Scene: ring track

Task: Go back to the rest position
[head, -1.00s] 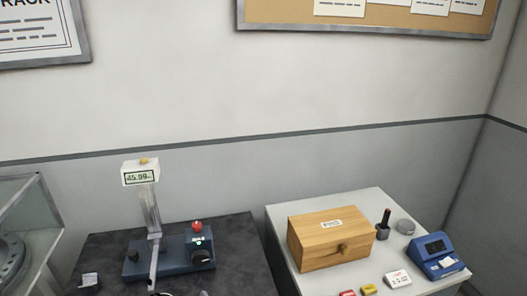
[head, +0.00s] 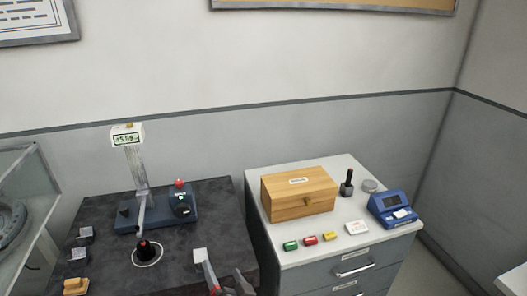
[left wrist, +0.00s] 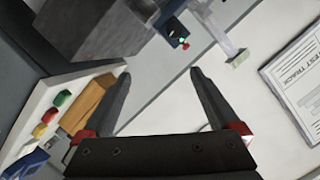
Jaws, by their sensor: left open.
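My left gripper (head: 224,272) shows at the bottom edge of the head view, in front of the dark bench. Its dark fingers with red parts are apart. In the left wrist view the fingers (left wrist: 157,75) are spread wide with nothing between them. My right gripper is in neither view.
The dark bench (head: 95,212) bears a blue device (head: 155,216) with a post and display (head: 127,138), plus small blocks. The white-topped cabinet (head: 262,174) to the right bears a wooden box (head: 298,194), small coloured pieces (head: 310,240) and a blue machine (head: 392,208).

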